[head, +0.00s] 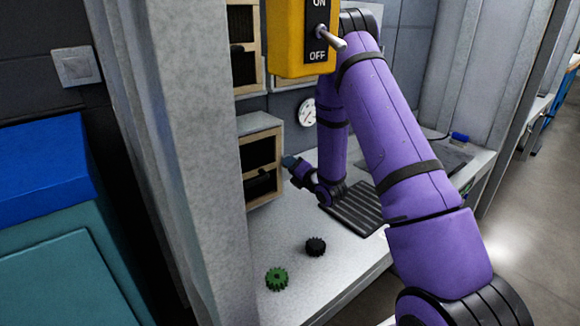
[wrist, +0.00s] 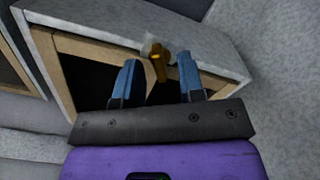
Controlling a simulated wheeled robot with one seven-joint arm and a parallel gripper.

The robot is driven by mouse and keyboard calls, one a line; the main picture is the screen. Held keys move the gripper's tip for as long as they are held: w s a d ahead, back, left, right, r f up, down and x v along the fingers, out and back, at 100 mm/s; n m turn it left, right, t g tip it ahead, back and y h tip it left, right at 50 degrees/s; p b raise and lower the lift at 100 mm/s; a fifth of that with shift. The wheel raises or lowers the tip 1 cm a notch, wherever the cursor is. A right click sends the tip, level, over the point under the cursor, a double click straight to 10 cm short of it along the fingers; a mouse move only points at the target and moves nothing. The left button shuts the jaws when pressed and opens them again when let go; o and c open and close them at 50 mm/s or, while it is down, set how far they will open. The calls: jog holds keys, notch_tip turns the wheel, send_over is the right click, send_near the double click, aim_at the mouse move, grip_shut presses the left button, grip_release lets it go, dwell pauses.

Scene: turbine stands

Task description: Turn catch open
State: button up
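The catch (wrist: 158,68) is a small brass-yellow piece on the front of a grey cabinet with pale wooden door frames (wrist: 92,49). In the wrist view it shows between the two blue fingers of my gripper (wrist: 158,60), with a gap on either side. My gripper is open and empty. Whether a finger touches the catch cannot be told. In the head view the cabinet (head: 262,126) stands on the bench against the wall, and my gripper (head: 288,161) is just right of its front. I cannot make out the catch there.
A green gear (head: 276,279) and a black gear (head: 316,246) lie on the bench, near a dark ribbed mat (head: 358,206). A yellow ON/OFF switch box (head: 287,38) hangs above. A grey pillar (head: 190,150) stands left of the bench.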

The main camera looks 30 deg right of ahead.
jog(key=shift+w+a, duration=0.1)
jog(key=shift+w, duration=0.25)
dwell(0.3)
grip_shut()
jog(key=shift+d+n, duration=0.65)
jog(key=shift+n, duration=0.35)
jog(key=shift+o, duration=0.4)
grip_release()
jog(key=shift+s+a, duration=0.1)
jog(key=shift+a, duration=0.05)
jog(key=shift+o, duration=1.1)
jog(key=shift+a, duration=0.1)
